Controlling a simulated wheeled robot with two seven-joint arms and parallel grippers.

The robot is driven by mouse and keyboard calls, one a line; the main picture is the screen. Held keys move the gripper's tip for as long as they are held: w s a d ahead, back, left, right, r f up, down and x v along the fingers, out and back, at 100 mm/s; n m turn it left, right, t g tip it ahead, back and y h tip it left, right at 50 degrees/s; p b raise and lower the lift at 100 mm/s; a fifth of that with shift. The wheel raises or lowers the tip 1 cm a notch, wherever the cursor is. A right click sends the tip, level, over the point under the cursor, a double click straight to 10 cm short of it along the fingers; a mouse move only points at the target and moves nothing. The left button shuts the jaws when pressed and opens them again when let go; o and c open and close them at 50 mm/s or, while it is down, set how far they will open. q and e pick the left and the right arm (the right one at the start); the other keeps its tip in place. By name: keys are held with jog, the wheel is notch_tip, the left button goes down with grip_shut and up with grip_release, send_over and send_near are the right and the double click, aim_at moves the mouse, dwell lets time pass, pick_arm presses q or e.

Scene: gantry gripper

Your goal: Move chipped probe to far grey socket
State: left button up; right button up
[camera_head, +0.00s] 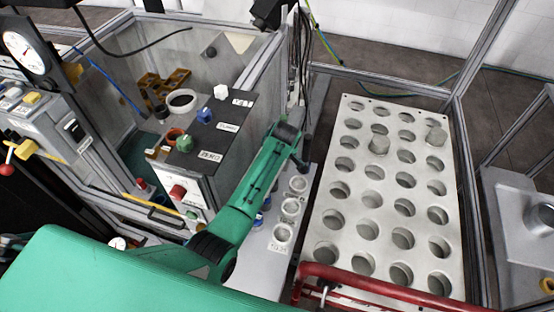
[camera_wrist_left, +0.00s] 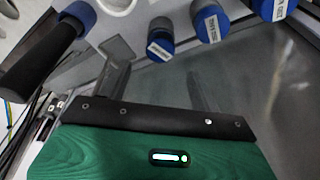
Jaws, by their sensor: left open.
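My left arm reaches over the work area in the head view, and its gripper is hidden behind the arm there. In the left wrist view my left gripper (camera_wrist_left: 154,64) is open, with nothing visible between its fingers. Beyond the fingers are blue-capped cylinders with white labels (camera_wrist_left: 160,40), (camera_wrist_left: 209,22), (camera_wrist_left: 272,8), apart from the fingers. I cannot tell which is the chipped probe. In the head view, pale grey ring sockets (camera_head: 298,184), (camera_head: 290,207), (camera_head: 283,233) stand in a row right of my arm. Small blue parts (camera_head: 258,220) show beside the arm. My right gripper is not in view.
A labelled black-topped box (camera_head: 215,135) and metal framing lie left. A dark blue-ended handle (camera_wrist_left: 45,50) is left of the fingers.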

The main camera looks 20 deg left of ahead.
pick_arm(q)
jog(key=v, duration=0.4)
jog(key=shift+r, duration=0.3)
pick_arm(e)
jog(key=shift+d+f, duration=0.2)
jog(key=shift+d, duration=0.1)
